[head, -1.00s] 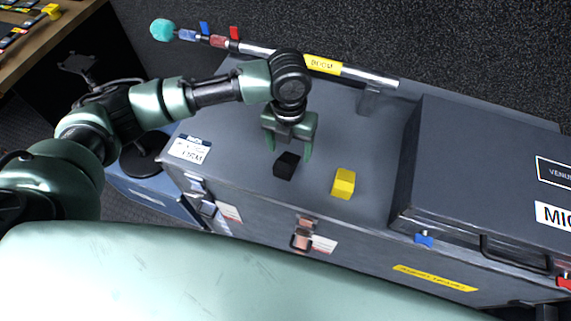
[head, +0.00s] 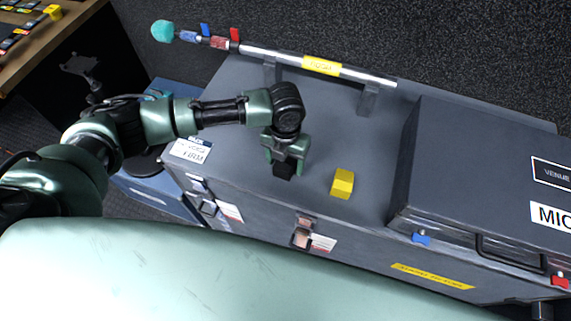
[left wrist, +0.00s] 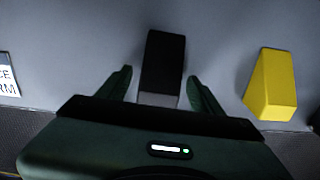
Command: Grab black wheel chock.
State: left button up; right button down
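The black wheel chock (head: 284,169) sits on top of the grey case (head: 335,120), mostly hidden by my left gripper in the head view. In the left wrist view the chock (left wrist: 164,62) lies between the two green fingers. My left gripper (head: 286,162) is open, low over the case top, with a finger on each side of the chock. A gap shows between each finger and the chock in the left wrist view (left wrist: 162,92). My right gripper is not in view.
A yellow chock (head: 343,183) stands just right of the black one, also in the wrist view (left wrist: 271,84). A boom pole (head: 322,66) rests on supports along the case's back. A smaller dark case (head: 480,170) stands at the right.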

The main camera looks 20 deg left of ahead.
pick_arm(q)
jog(key=c, duration=1.2)
jog(key=shift+c, duration=0.2)
jog(key=shift+r, duration=0.15)
